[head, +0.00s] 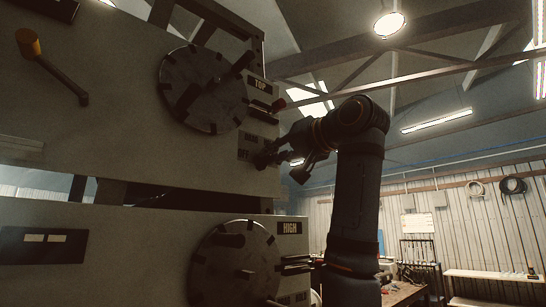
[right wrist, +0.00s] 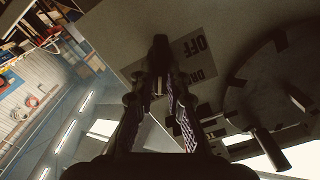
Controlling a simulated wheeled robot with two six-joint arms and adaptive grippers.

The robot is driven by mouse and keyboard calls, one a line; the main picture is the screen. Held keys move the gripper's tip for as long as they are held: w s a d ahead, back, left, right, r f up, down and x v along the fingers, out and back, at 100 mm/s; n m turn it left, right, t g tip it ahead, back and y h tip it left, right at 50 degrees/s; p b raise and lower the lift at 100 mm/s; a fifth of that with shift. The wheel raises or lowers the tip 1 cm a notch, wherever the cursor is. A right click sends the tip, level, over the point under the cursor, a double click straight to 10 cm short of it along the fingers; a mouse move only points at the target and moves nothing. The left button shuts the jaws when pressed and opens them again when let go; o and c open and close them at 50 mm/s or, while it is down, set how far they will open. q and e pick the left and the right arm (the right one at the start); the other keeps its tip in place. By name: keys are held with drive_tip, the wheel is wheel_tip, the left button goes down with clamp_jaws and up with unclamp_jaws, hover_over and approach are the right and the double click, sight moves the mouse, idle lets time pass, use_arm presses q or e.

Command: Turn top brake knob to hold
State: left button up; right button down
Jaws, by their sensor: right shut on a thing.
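The top brake knob (right wrist: 160,48) is a small dark knob on the panel face, beside a plate (right wrist: 197,58) that reads OFF and, partly hidden, DR. My right gripper (right wrist: 160,85) is shut on the knob, with one finger on each side of it. In the head view my right gripper (head: 270,157) reaches in from the right to the panel edge, below the round disc (head: 203,88) labelled TOP. The knob's pointing direction is too dark to tell. No HOLD marking is legible by the top knob. My left gripper is not in view.
A lower disc (head: 233,265) labelled HIGH sits under the top panel. A lever with an orange grip (head: 28,43) is at the upper left. Open room lies to the right, with a workbench (head: 404,293) farther off.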

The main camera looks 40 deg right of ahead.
drive_tip(key=shift+f, duration=0.2)
idle(0.3)
drive_tip(key=c, duration=1.3)
unclamp_jaws()
drive_tip(key=shift+r, duration=0.15)
drive_tip(key=shift+c, duration=0.2)
drive_tip(key=s, duration=0.7)
drive_tip(key=shift+s+d, duration=0.35)
drive_tip(key=shift+w, duration=0.15)
